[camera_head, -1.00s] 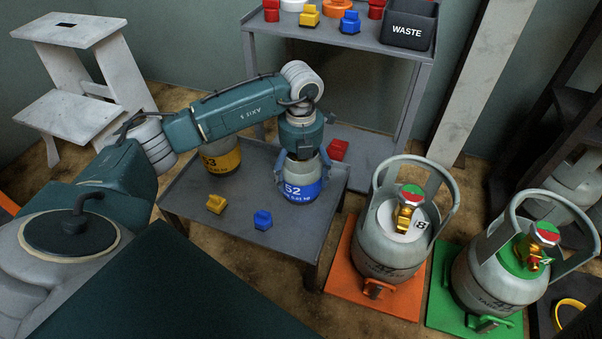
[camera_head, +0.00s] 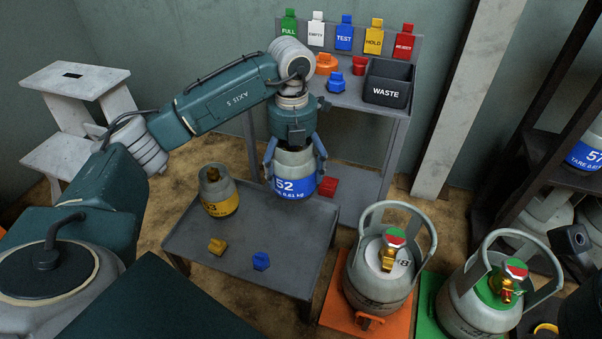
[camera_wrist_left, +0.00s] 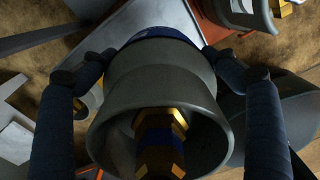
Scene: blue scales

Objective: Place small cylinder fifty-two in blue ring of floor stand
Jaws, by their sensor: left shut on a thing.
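Small cylinder 52 (camera_head: 295,182), grey with a blue label band, hangs upright above the right end of the low grey table. My left gripper (camera_head: 296,160) is shut on its upper part, with one finger on each side. In the left wrist view, my left gripper (camera_wrist_left: 172,75) spans the cylinder's grey collar (camera_wrist_left: 165,85), with a gold and blue valve inside. A yellow ring-like edge (camera_head: 545,329) shows at the bottom right, partly cut off. I see no blue ring.
Larger cylinders stand on an orange plate (camera_head: 335,312) and a green plate (camera_head: 424,300). Behind are a shelf with a WASTE bin (camera_head: 388,83) and a pillar (camera_head: 462,100).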

